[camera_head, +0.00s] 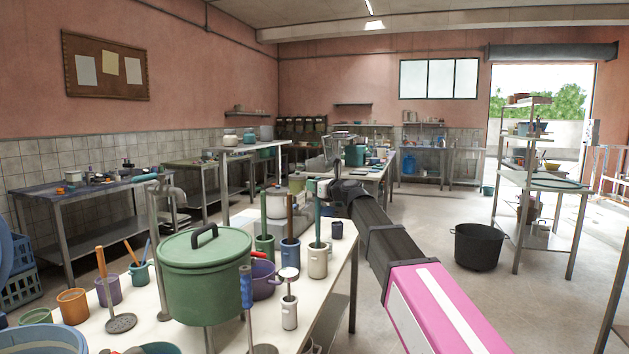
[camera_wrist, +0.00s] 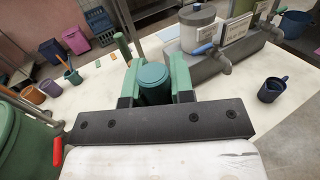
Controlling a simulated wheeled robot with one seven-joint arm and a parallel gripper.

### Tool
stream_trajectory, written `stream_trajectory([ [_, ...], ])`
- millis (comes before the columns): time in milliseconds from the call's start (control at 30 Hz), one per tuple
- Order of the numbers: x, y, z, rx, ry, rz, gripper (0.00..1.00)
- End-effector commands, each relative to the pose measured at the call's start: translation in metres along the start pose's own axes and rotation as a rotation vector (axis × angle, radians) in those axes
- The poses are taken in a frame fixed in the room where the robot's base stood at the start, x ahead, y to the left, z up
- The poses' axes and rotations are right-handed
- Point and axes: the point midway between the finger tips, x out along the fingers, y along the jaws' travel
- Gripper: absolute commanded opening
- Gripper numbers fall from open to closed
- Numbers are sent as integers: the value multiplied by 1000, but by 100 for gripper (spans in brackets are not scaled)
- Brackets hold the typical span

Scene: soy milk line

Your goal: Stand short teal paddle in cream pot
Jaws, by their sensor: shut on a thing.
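The cream pot (camera_head: 317,264) stands on the near white table in the head view. The teal paddle (camera_head: 318,225) is upright above it, its lower end at or inside the pot's mouth; I cannot tell how deep. My gripper (camera_head: 323,188) is above the pot, at the paddle's top. In the wrist view my gripper (camera_wrist: 155,82) has its green fingers shut on the round-topped teal paddle (camera_wrist: 154,76). The cream pot is hidden there.
A large lidded green pot (camera_head: 205,280) is nearer. A navy mug (camera_head: 337,230) is right. A black tub (camera_head: 479,248) is on the floor.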

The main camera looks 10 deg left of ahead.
Motion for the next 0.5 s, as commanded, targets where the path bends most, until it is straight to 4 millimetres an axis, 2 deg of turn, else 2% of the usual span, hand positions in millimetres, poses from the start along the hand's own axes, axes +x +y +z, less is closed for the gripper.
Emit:
stream_trajectory([
  [500,0,0,-39,1,0,-1,0],
])
